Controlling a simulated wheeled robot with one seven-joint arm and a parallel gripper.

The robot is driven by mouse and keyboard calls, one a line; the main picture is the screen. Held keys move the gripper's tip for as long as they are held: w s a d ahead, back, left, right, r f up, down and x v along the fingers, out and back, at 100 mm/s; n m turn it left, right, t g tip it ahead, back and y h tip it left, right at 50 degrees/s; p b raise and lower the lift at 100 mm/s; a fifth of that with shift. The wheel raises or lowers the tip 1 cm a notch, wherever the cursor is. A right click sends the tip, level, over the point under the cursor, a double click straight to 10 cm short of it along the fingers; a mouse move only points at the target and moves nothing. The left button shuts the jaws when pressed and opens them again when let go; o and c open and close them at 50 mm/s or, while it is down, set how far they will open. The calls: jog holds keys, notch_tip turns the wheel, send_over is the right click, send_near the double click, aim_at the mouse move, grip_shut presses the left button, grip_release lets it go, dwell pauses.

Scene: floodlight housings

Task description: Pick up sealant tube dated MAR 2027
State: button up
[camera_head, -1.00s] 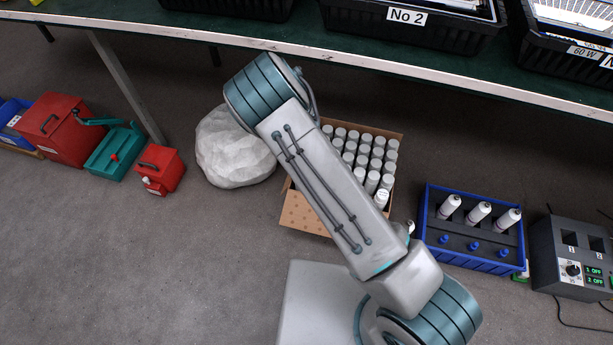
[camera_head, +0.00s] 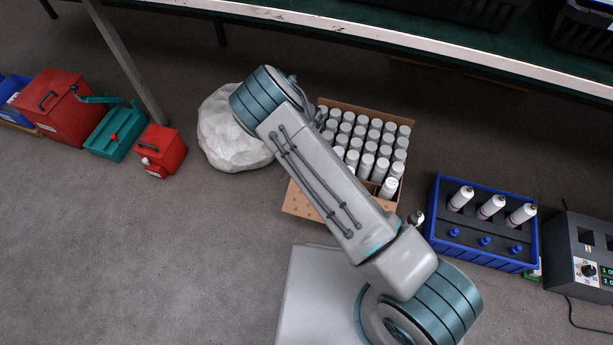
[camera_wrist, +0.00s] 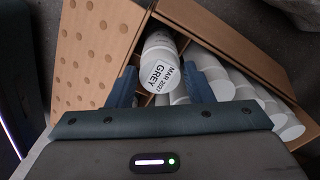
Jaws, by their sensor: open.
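A white sealant tube (camera_wrist: 160,72) with a label reading "MAR 2027 GREY" on its end shows in the wrist view. My gripper (camera_wrist: 165,85) is open, with one finger on either side of this tube and the label end between them. The tube sits in a cardboard box (camera_wrist: 212,32) among several other white tubes (camera_wrist: 245,90), whose labels I cannot read. In the head view the box (camera_head: 405,127) stands on the floor, partly behind my arm, and my gripper is hidden there.
A blue tray (camera_head: 480,250) holds three white tubes and blue nozzles to the right of the box. A crumpled white bag (camera_head: 222,140) lies left of it. A table edge (camera_head: 400,55) runs above. Red containers (camera_head: 165,150) stand further left.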

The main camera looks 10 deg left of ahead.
notch_tip(320, 180, down, 3)
jog(key=shift+r+b, duration=0.1)
jog(key=shift+b, duration=0.3)
jog(key=shift+a, duration=0.1)
grip_shut()
